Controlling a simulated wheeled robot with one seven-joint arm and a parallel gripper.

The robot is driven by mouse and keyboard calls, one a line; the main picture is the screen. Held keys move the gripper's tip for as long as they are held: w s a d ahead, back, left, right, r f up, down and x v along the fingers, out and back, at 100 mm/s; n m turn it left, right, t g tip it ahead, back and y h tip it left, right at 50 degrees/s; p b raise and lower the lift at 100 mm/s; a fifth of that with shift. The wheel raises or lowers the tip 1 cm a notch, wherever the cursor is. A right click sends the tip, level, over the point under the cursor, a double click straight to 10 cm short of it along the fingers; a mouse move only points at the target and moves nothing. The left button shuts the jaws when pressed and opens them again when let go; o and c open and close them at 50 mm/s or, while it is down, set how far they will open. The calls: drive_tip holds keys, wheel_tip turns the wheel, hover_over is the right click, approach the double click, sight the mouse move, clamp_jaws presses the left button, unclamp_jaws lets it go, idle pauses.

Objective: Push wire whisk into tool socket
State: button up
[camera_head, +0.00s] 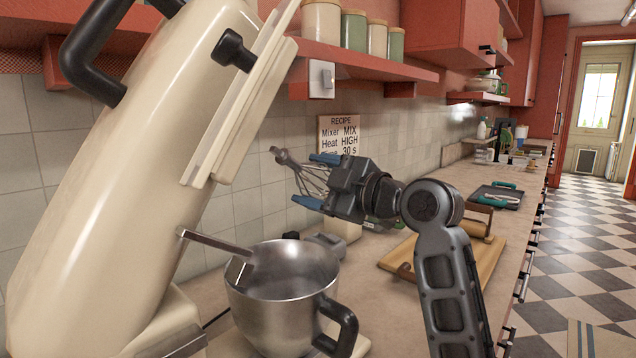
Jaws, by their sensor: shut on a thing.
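The wire whisk (307,178) is held in the air by my gripper (316,181), between its two blue-tipped fingers. Its wire loops lie toward the gripper, and its grey shank end points left, toward the mixer. The large cream mixer (110,150) fills the left side with its head tilted up. The whisk is apart from the mixer head, to its right, and above the steel bowl (285,300). I cannot make out the tool socket; the mixer head's underside is seen edge-on.
A flat metal bar (215,243) slants between the mixer and the bowl. A recipe sign (340,136) stands against the tiled wall. A wooden board (485,262) lies on the counter behind my arm. A red shelf (375,62) with canisters hangs above.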

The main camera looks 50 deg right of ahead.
sight(292, 160)
drive_tip(key=shift+a+r+p, duration=0.55)
drive_tip(key=shift+a+r, duration=0.15)
drive_tip(key=shift+a, duration=0.3)
drive_tip(key=shift+a+r+p, duration=0.5)
drive_tip(key=shift+a+r, duration=0.2)
drive_tip(key=shift+a, duration=0.3)
drive_tip(key=shift+s+a+r+p, duration=0.1)
drive_tip(key=shift+a+r+p, duration=0.1)
drive_tip(key=shift+a+r, duration=0.5)
drive_tip(key=shift+s+a+r+p, duration=0.15)
drive_tip(key=shift+a+r, duration=0.3)
drive_tip(key=shift+a, duration=0.4)
idle(3.7)
drive_tip(key=o, duration=0.8)
drive_tip(key=shift+w, duration=0.1)
drive_tip(key=o, duration=0.3)
drive_tip(key=shift+f, duration=0.1)
drive_tip(key=shift+d, duration=0.1)
